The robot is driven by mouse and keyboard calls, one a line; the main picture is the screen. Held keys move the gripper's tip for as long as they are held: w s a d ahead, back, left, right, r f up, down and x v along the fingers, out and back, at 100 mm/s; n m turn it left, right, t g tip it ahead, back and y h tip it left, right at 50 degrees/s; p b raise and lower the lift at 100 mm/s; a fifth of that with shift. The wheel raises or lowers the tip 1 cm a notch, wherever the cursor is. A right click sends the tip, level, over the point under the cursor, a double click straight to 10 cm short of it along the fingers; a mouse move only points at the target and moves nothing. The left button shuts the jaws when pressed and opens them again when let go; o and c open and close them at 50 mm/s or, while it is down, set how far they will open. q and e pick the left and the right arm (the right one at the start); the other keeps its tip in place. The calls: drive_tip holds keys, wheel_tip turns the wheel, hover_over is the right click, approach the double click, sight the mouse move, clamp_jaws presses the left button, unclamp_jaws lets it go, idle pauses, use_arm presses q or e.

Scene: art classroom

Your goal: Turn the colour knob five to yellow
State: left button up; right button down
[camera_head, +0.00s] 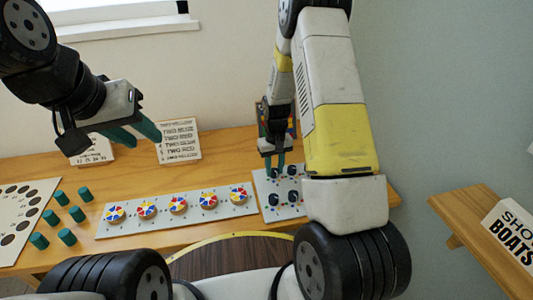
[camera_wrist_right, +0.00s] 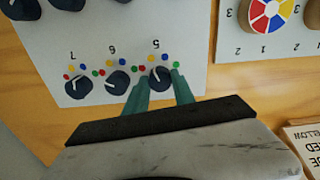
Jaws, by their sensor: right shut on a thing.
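The grey knob panel (camera_head: 269,213) lies on the wooden bench with dark knobs on it. My right gripper (camera_head: 274,162) points down at its far left knob. In the right wrist view, colour knob five (camera_wrist_right: 161,77) is a dark round knob between the two teal fingertips of my right gripper (camera_wrist_right: 160,93). Red, yellow, blue and green dots surround the knob. Its white pointer line tilts to the upper left, toward the yellow dot (camera_wrist_right: 150,60); exact alignment is hard to tell. My left gripper (camera_head: 145,138) is open and empty above the bench.
Knobs six (camera_wrist_right: 117,82) and seven (camera_wrist_right: 78,88) stand beside knob five. A panel of colour wheels (camera_head: 225,196) lies left of the knob panel. Several teal pegs (camera_head: 68,237) stand farther left. A sign card (camera_head: 179,141) and a wooden shelf (camera_head: 470,232) are nearby.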

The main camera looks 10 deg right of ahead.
sight(274, 170)
idle(0.3)
drive_tip(key=c, duration=1.1)
unclamp_jaws()
drive_tip(key=shift+o, duration=0.2)
drive_tip(key=shift+r, duration=3.9)
